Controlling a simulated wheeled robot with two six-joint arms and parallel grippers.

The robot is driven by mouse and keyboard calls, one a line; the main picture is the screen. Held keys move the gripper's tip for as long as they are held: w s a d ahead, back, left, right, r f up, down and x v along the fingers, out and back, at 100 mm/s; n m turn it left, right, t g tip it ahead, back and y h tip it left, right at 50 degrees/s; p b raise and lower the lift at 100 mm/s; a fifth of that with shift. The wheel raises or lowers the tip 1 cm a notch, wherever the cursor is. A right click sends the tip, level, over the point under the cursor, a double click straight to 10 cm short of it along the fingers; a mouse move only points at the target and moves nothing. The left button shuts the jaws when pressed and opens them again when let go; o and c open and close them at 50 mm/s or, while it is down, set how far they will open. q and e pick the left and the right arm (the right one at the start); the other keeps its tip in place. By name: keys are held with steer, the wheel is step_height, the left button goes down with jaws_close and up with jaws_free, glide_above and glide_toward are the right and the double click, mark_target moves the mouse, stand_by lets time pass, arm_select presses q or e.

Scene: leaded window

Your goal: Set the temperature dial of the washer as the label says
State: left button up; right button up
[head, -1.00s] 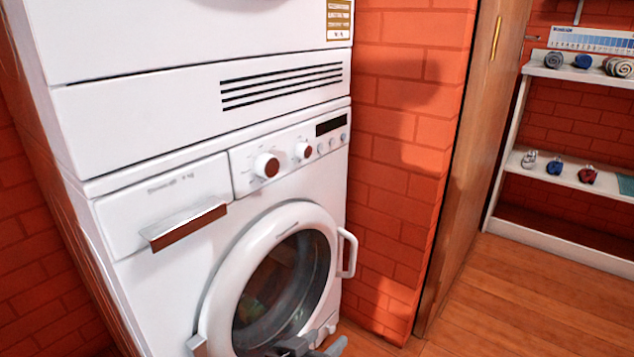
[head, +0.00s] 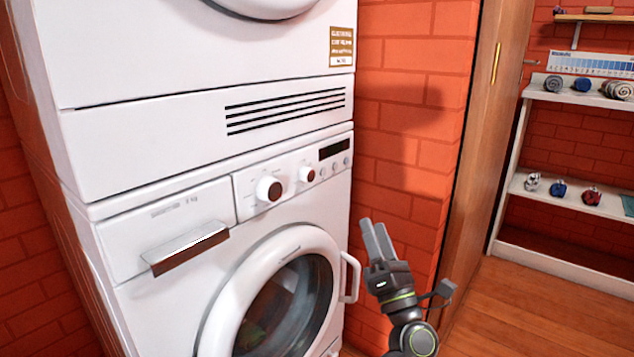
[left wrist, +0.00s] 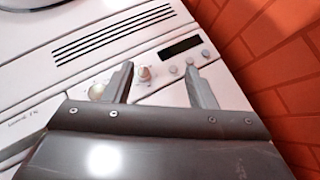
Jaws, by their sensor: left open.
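The white washer (head: 130,232) stands below another white machine. I cannot tell by markings which is the temperature dial. A gold-and-white label (head: 342,46) is on the upper machine; its text is too small to read. My left gripper (head: 373,222) is open and empty, right of the panel in the head view, apart from the knobs. In the left wrist view the smaller knob (left wrist: 144,74) shows between the fingers, the larger knob (left wrist: 97,92) left of them. My right gripper is not seen.
The round door (head: 222,307) and its handle (head: 350,277) project below the panel. A drawer handle (head: 188,247) sticks out at left. A brick wall (head: 405,130) stands close on the right. Shelves (head: 515,185) with small items are farther right.

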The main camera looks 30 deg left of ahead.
arm_select(q)
steer(key=n+g+y, duration=0.2)
steer(key=n+g, duration=0.5)
steer(key=n+g+b, duration=0.2)
steer(key=n+g, duration=0.2)
glide_toward(311, 175)
steer(key=shift+h, duration=0.3)
steer(key=x, duration=0.8)
steer(key=shift+r, duration=0.15)
steer(key=shift+d, duration=0.1)
steer(key=c, duration=1)
steer(key=shift+o, duration=0.2)
